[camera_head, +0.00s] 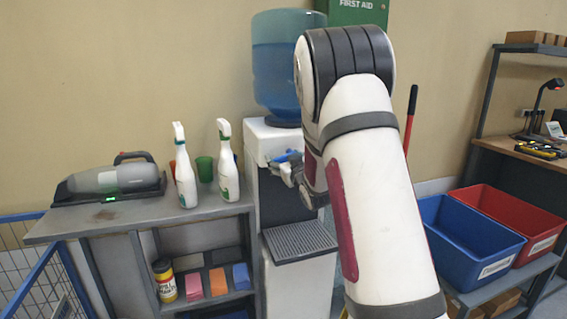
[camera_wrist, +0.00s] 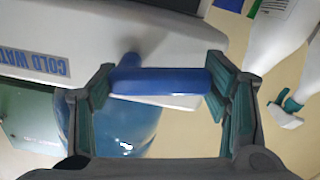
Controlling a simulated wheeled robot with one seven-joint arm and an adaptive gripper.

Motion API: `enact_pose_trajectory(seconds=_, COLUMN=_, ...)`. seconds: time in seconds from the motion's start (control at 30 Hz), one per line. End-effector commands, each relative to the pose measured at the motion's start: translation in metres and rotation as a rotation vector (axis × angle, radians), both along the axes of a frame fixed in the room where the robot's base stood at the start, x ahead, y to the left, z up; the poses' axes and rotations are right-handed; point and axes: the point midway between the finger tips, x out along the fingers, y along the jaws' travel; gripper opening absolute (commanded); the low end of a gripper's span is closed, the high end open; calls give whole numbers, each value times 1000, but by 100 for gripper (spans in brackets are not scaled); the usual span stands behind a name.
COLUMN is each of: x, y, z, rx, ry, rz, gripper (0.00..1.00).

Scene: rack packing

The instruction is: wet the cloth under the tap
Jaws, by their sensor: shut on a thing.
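The water cooler (camera_head: 290,135) stands mid-picture, with a blue bottle on top and a dark drip tray (camera_head: 300,240) below. My gripper (camera_wrist: 160,84) is shut on the blue tap handle (camera_wrist: 160,81), its fingers at the two ends of it. The handle also shows in the head view (camera_head: 288,156), at the cooler's front. A "COLD WATER" label (camera_wrist: 35,58) is beside it in the wrist view. My arm hides part of the cooler. I cannot make out a cloth at the tap or on the drip tray.
Two white spray bottles (camera_head: 184,175) (camera_head: 228,165) and a hand vacuum (camera_head: 110,182) stand on the left bench. Its shelf holds a yellow tub (camera_head: 165,281) and pink, orange and blue blocks (camera_head: 217,281). Blue and red crates (camera_head: 470,240) (camera_head: 520,220) stand at right.

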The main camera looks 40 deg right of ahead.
Motion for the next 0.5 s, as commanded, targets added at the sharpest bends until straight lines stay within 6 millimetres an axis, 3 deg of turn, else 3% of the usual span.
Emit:
enact_pose_trajectory(seconds=0.27, x=1, y=0, z=2, rx=-7, ry=-1, rz=1, gripper=19)
enact_pose_trajectory(seconds=0.3, x=1, y=0, z=2, rx=-7, ry=-1, rz=1, gripper=71)
enact_pose_trajectory(seconds=0.4, x=1, y=0, z=2, rx=-7, ry=-1, rz=1, gripper=90)
enact_pose_trajectory(seconds=0.5, x=1, y=0, z=1, rx=-5, ry=0, rz=0, gripper=90)
